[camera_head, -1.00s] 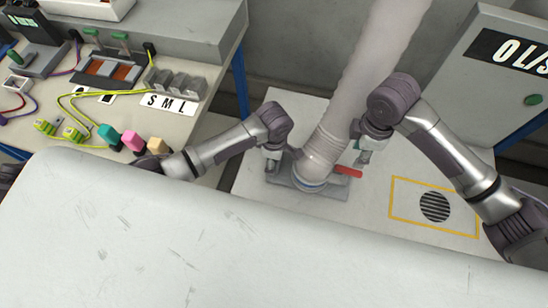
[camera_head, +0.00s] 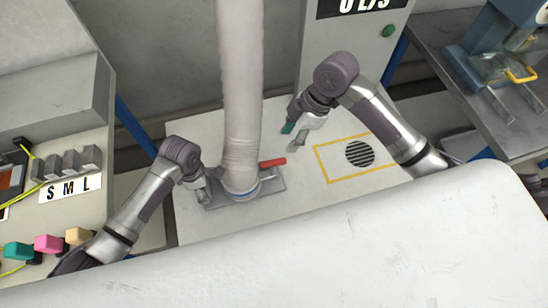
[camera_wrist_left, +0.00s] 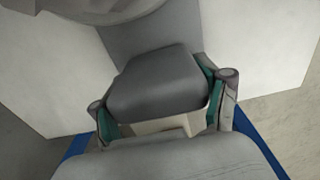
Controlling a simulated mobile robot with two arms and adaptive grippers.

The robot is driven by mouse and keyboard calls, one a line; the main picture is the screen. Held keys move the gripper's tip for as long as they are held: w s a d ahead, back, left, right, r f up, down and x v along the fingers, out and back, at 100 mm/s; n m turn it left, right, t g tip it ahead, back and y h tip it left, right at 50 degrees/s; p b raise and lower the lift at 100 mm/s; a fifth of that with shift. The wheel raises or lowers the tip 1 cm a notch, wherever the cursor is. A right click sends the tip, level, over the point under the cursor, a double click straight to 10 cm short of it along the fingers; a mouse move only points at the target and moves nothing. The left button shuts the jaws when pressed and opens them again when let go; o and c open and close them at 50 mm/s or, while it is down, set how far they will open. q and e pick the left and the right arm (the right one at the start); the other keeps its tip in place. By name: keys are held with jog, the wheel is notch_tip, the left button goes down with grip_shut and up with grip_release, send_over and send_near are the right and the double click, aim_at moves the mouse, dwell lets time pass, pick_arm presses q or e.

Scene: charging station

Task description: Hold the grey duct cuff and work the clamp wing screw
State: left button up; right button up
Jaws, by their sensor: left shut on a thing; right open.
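A pale ribbed duct (camera_head: 240,80) comes down to a grey collar with a blue ring on a flat grey plate (camera_head: 270,187). My left gripper (camera_head: 204,194) is at the left of the duct's foot. In the left wrist view it (camera_wrist_left: 160,108) is shut on a dark grey block (camera_wrist_left: 158,80), which looks like a grip of the grey duct cuff. A red bar (camera_head: 272,162) sticks out at the right of the duct's foot; I cannot tell whether it is the clamp wing screw. My right gripper (camera_head: 294,137) is open and empty, above and right of the red bar, apart from it.
A yellow-outlined square with a round black grille (camera_head: 360,153) lies right of the duct. A grey cabinet (camera_head: 345,60) stands behind. A bench with S M L blocks (camera_head: 70,165) is at the left, another table (camera_head: 470,60) at the right. A pale surface fills the front.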

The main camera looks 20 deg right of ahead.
aim_at(273, 162)
jog(key=x, duration=1.2)
jog(key=shift+d, duration=0.15)
grip_shut()
